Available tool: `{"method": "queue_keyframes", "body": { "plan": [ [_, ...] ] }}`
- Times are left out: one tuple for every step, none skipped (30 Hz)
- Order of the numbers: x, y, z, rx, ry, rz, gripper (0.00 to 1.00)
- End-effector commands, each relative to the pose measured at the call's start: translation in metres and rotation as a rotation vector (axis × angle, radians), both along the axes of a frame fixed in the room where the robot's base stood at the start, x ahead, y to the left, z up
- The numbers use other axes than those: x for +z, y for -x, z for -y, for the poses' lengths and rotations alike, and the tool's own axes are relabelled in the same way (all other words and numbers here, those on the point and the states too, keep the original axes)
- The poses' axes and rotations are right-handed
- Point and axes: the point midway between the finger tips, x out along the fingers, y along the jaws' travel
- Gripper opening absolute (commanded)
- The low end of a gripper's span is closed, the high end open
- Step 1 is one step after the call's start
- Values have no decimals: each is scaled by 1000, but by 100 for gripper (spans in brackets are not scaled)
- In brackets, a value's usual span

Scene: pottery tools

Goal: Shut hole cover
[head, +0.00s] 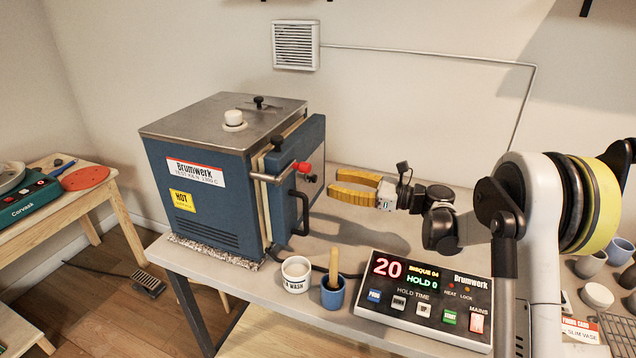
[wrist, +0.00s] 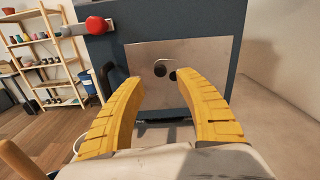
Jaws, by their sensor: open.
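The blue kiln (head: 205,185) stands on the bench with its door (head: 312,150) shut or nearly so. In the wrist view the door bears a pale metal plate (wrist: 195,52) with two dark round shapes (wrist: 165,72) close together. I cannot tell which is a hole and which a knob or cover. On the kiln's top are a white round plug (head: 233,119) and a small black knob (head: 258,101). My gripper (head: 337,185) is open and empty, its yellow fingers facing the door plate from the right, seemingly apart from it. It also shows in the wrist view (wrist: 160,88).
A latch bar with a red knob (head: 304,167) and a black handle (head: 300,212) stick out from the door. A white cup (head: 296,273), a blue cup with a wooden handle (head: 333,291) and the control box (head: 425,295) stand in front. Bench behind my gripper is clear.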

Motion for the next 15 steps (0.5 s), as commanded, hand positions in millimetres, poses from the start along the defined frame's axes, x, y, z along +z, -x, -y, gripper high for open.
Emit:
{"method": "queue_keyframes", "body": {
  "plan": [
    [-3, -3, -11, 3, 0, 0, 41],
    [-3, -5, -16, 3, 0, 0, 41],
    [-2, -8, -23, 2, 1, 1, 41],
    [-2, -9, -28, 2, 1, 1, 41],
    [-2, -11, -32, 2, 1, 1, 41],
    [-2, -13, -37, 2, 1, 1, 41],
    [-2, -14, -40, 1, 1, 1, 41],
    [-1, -15, -43, 0, 1, 1, 41],
    [-1, -17, -46, 1, 1, 1, 41],
    [-1, -17, -48, 1, 1, 1, 41],
    [-1, -18, -50, 1, 1, 1, 41],
    [0, -18, -51, 0, 1, 1, 41],
    [0, -18, -51, 0, 1, 1, 41],
    [0, -19, -52, 0, 1, 1, 41],
    [0, -19, -52, -1, 1, 1, 41]
  ]
}}
